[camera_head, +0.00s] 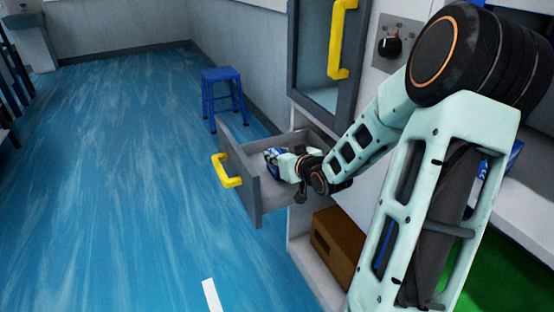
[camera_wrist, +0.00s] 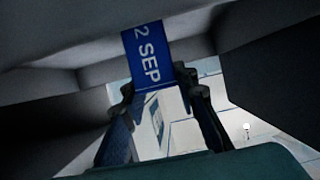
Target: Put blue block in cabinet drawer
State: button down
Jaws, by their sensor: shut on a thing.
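The cabinet drawer (camera_head: 245,187) is pulled open, with a yellow handle (camera_head: 227,171) on its grey front. My gripper (camera_head: 276,155) reaches over the drawer from the right, with its tip inside the drawer's outline. It is shut on the blue block (camera_wrist: 150,52), which has white "2 SEP" lettering. In the wrist view the block sits between the two dark fingertips (camera_wrist: 161,95), with grey surfaces around it. In the head view the block is small and partly hidden by my gripper. I cannot tell whether it touches the drawer floor.
A cabinet door (camera_head: 332,45) with a yellow handle is above the drawer. A brown box (camera_head: 338,245) sits on the shelf below. A blue stool (camera_head: 223,92) stands behind the drawer. The blue floor (camera_head: 120,180) to the left is clear.

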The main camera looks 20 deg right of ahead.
jog(key=shift+r, duration=0.1)
jog(key=shift+f, duration=0.25)
jog(key=c, duration=1.5)
grip_release()
jog(key=shift+c, duration=0.2)
